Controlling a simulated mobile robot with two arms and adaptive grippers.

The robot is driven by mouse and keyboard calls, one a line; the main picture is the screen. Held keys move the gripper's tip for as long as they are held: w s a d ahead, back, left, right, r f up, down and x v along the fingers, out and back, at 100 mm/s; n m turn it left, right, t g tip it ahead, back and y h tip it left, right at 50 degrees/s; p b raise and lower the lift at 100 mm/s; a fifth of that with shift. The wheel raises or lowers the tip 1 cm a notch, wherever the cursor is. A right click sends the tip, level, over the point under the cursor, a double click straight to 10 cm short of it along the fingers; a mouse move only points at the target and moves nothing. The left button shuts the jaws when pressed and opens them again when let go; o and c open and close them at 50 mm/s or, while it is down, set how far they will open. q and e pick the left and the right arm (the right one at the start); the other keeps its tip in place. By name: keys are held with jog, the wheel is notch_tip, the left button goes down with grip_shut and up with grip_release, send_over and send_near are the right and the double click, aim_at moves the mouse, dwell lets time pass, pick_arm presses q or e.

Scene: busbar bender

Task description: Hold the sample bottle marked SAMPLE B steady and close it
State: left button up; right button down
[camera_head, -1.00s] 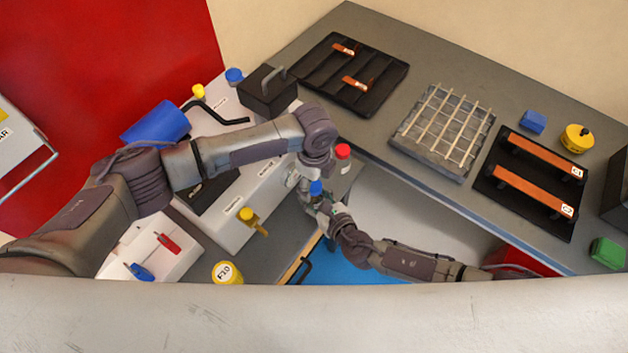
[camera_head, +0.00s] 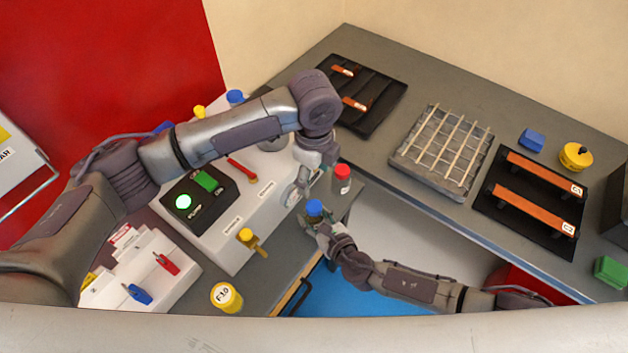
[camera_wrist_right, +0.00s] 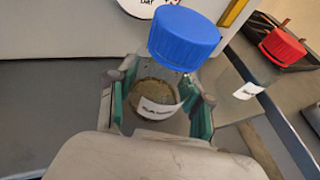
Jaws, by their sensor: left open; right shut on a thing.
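A clear sample bottle (camera_wrist_right: 157,90) with a blue cap (camera_wrist_right: 184,38) and a dark, grainy content stands between the fingers of my right gripper (camera_wrist_right: 160,108). The label's writing is too small to read. The cap sits on the bottle's neck; I cannot tell how tightly. In the head view the blue cap (camera_head: 314,207) shows above my right gripper (camera_head: 318,228), which is shut on the bottle. My left gripper (camera_head: 303,180) is open, pointing down, above and slightly left of the cap, apart from it.
A bottle with a red cap (camera_head: 342,171) stands close by to the right, also in the right wrist view (camera_wrist_right: 283,47). A white machine housing (camera_head: 222,240) with a pump switch panel lies to the left. A yellow container (camera_head: 226,297) stands in front.

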jog(key=shift+c, duration=2)
grip_release()
jog(key=v, duration=1.2)
jog(key=shift+d, duration=0.1)
